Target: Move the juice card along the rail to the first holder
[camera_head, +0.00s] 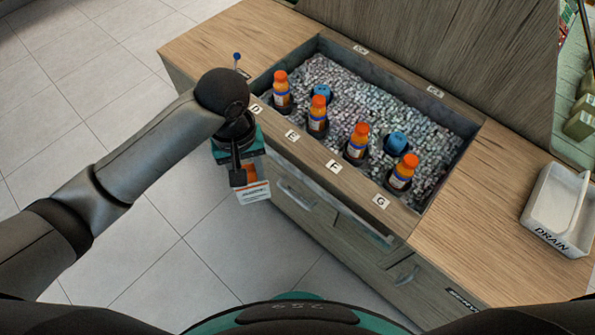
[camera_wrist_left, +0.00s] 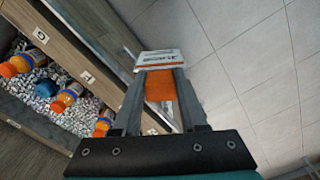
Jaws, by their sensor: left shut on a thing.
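The juice card (camera_head: 253,191) is white and orange and hangs in front of the counter's front face, below the D and E labels. My left gripper (camera_head: 238,178) is shut on it. In the left wrist view the card's orange part (camera_wrist_left: 160,86) lies between the two fingers and its white printed end sticks out beyond them. The counter's front edge (camera_head: 318,160) carries small white letter labels D, E, F and G. I cannot tell which part is the first holder, or whether the card touches the rail. My right gripper is not in view.
An ice-filled bin (camera_head: 345,95) holds several orange juice bottles (camera_head: 361,140) and blue-topped items (camera_head: 396,142). A white tray marked DRAIN (camera_head: 545,232) stands at the right. Drawers with handles (camera_head: 297,194) are below the edge. The tiled floor at left is clear.

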